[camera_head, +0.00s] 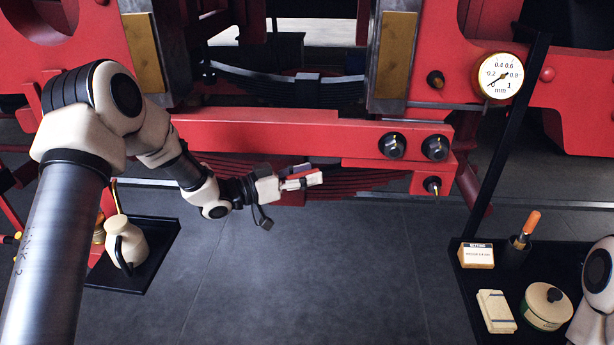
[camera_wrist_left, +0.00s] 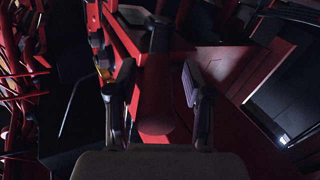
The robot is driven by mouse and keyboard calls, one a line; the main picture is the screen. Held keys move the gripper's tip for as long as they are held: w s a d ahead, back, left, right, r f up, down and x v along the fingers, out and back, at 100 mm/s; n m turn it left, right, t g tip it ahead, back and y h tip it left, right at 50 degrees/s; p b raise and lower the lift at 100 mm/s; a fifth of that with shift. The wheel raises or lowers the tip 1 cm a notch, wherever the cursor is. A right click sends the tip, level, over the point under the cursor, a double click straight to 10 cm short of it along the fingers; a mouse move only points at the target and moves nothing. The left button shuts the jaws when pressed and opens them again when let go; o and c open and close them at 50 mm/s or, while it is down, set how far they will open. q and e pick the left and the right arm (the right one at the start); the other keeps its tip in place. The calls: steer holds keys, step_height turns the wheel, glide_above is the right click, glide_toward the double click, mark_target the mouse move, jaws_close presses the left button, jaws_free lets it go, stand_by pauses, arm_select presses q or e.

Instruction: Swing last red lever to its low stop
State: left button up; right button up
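My left gripper (camera_head: 303,180) is in front of the dark red leaf spring, below the long red beam. In the left wrist view the two fingers of this gripper (camera_wrist_left: 155,82) stand apart. A red bar with a rounded near end (camera_wrist_left: 157,105) lies between them, with dark gaps showing at its sides. I cannot tell from these frames whether this bar is the last red lever. In the head view the gripper hides much of what is between its fingers. My right gripper is out of view; only a piece of my right arm shows at the right edge.
The red beam (camera_head: 270,130) with dark bolts runs above the gripper. A dial gauge (camera_head: 500,77) is at upper right. A black tray (camera_head: 480,280) with a box, tin and orange-handled tool stands at lower right. A cream jug (camera_head: 125,243) stands at left. The middle floor is clear.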

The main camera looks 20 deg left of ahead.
arm_select(q)
steer(key=shift+f, duration=0.1)
steer(key=v, duration=1.2)
steer(key=shift+w, duration=0.1)
